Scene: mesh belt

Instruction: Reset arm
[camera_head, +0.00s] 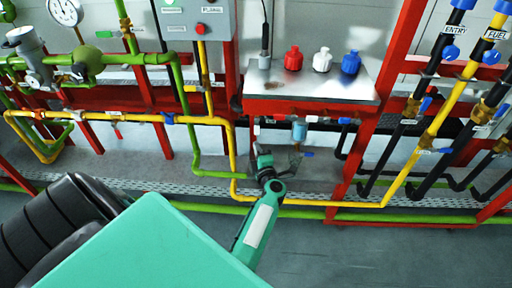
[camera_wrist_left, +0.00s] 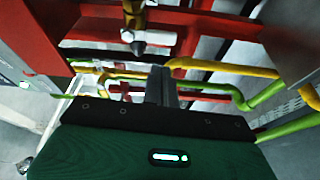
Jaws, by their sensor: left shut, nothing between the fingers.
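My left gripper (camera_head: 264,158) is in the middle of the head view, in front of the metal shelf and above the mesh strip near the floor. In the left wrist view its fingers (camera_wrist_left: 162,86) are together, with nothing between them. No object is held. My right gripper is in neither view.
A metal shelf (camera_head: 330,82) on a red frame holds red, white and blue caps. Yellow pipes (camera_head: 228,150), green pipes and black pipes with valves run along the wall around my gripper. A grey control box (camera_head: 196,18) hangs above. Grey floor (camera_head: 370,255) is open at lower right.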

